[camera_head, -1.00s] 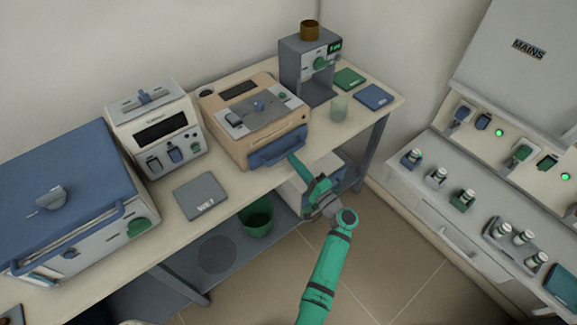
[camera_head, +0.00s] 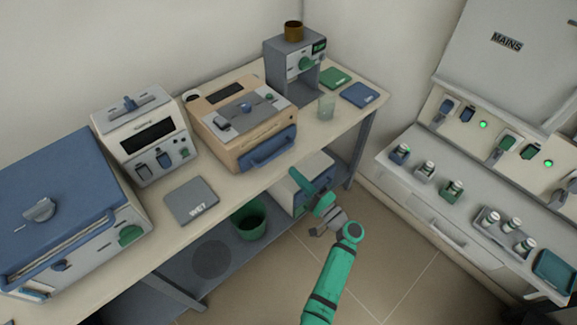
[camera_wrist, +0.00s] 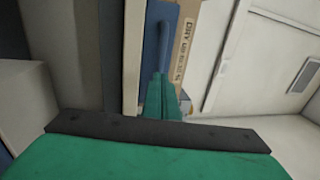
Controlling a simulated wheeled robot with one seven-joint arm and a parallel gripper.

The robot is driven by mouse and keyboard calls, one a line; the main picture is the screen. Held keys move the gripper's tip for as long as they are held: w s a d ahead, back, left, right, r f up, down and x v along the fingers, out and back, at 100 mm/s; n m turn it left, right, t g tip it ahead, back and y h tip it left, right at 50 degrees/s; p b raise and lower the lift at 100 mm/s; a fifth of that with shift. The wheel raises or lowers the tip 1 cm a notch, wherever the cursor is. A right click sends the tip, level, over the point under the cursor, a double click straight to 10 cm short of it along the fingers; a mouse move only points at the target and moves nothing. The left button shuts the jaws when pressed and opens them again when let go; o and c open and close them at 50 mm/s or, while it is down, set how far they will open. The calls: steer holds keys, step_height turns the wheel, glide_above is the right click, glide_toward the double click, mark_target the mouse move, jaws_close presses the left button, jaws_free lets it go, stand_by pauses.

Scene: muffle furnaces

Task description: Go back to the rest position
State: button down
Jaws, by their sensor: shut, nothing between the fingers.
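My green gripper (camera_head: 297,177) is in front of the bench edge in the head view, with its fingers shut and empty. It points toward the tan furnace (camera_head: 205,131), whose blue front handle (camera_head: 268,153) is just above and left of the fingertips. The gripper looks apart from the handle. In the wrist view, the shut green fingers (camera_wrist: 160,92) point at a blue panel with a bar and a tan strip marked "DRY". My green arm reaches up from the bottom of the head view.
On the bench (camera_head: 243,184) stand a blue-topped furnace (camera_head: 60,190), a white unit (camera_head: 112,130) and a grey device (camera_head: 277,62). A grey "WET" mat (camera_head: 190,193) lies in front. A green bin (camera_head: 250,218) is on the lower shelf. The mains console (camera_head: 425,200) is at right; floor between is clear.

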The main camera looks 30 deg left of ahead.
steer(key=v, duration=0.8)
steer(key=shift+w+a, duration=0.1)
steer(key=shift+w, duration=0.05)
